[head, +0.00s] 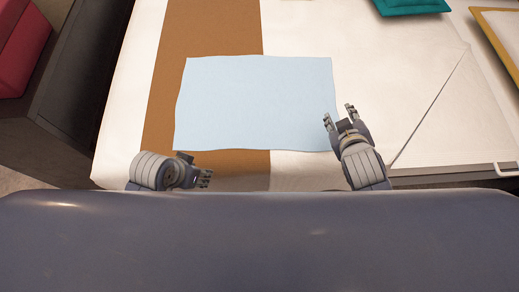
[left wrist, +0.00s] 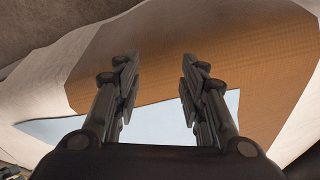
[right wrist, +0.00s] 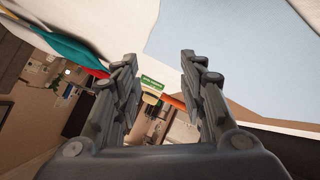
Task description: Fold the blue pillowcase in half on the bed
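The light blue pillowcase (head: 255,100) lies flat and spread out on the bed (head: 300,25) in the head view, partly over a brown runner (head: 210,35). It also shows in the left wrist view (left wrist: 160,122) and the right wrist view (right wrist: 235,45). My right gripper (head: 338,114) is open at the pillowcase's right edge, near its lower right corner. I cannot tell whether it touches the cloth. My left gripper (head: 207,178) is below the pillowcase's near edge, apart from it. Its fingers (left wrist: 158,75) stand apart and empty in the left wrist view.
A teal item (head: 412,5) lies at the bed's far right, beside a yellow-edged white item (head: 495,30). A dark cabinet (head: 75,75) with a red object (head: 22,45) stands left of the bed. The bed left of the runner is clear.

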